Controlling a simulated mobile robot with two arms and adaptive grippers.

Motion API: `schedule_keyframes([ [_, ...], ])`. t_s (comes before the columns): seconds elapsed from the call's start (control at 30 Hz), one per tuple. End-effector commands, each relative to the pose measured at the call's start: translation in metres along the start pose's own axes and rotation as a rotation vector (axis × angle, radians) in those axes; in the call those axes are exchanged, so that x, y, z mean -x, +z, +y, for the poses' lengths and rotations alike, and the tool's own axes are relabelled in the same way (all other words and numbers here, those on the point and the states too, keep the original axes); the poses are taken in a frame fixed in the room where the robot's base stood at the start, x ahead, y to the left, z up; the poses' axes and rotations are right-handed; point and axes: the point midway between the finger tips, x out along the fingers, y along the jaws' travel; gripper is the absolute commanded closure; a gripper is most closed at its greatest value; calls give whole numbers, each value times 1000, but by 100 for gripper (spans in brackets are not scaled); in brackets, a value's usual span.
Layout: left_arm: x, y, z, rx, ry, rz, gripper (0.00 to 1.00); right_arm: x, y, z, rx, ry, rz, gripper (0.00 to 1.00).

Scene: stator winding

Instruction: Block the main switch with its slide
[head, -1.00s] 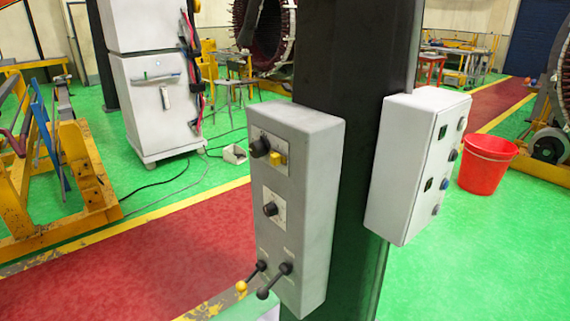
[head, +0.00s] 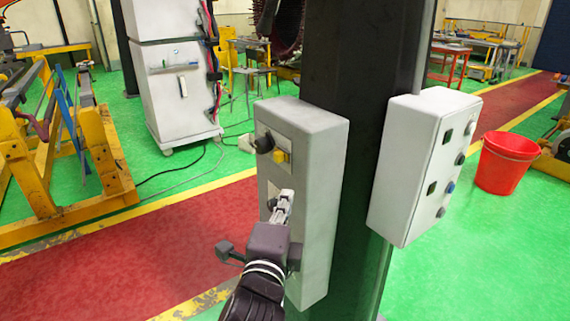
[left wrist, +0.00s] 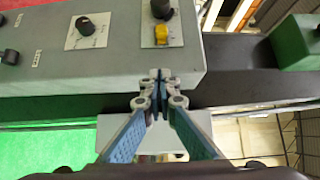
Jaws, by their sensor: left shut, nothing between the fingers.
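A grey control box (head: 315,175) is mounted on a dark column. Near its top is the main switch, a black round knob (head: 265,143), with a yellow slide (head: 281,156) beside it. The left wrist view also shows the black knob (left wrist: 162,9) and the yellow slide (left wrist: 162,35) on a pale plate. My left gripper (head: 285,197) is shut and empty, below the yellow slide in the head view. In the left wrist view its closed fingertips (left wrist: 158,80) appear over the box's side edge, apart from the slide. My right gripper is not in view.
A second black knob (left wrist: 84,26) sits lower on the box. My left arm hides the box's lower front in the head view. A white box (head: 420,165) hangs on the right side of the column (head: 365,100). A red bucket (head: 505,165) stands at the right.

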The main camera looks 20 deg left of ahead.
Motion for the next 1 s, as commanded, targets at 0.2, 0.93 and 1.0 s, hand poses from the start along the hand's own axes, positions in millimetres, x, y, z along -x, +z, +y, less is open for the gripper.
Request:
schedule_keyframes([
  [0.2, 2, 1, -5, -3, -8, -3, 100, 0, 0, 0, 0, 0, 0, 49],
  [0.93, -90, 2, -9, -3, -7, -4, 100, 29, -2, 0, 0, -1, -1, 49],
  [1.0, -102, 2, -8, -2, -6, -4, 100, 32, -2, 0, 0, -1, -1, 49],
])
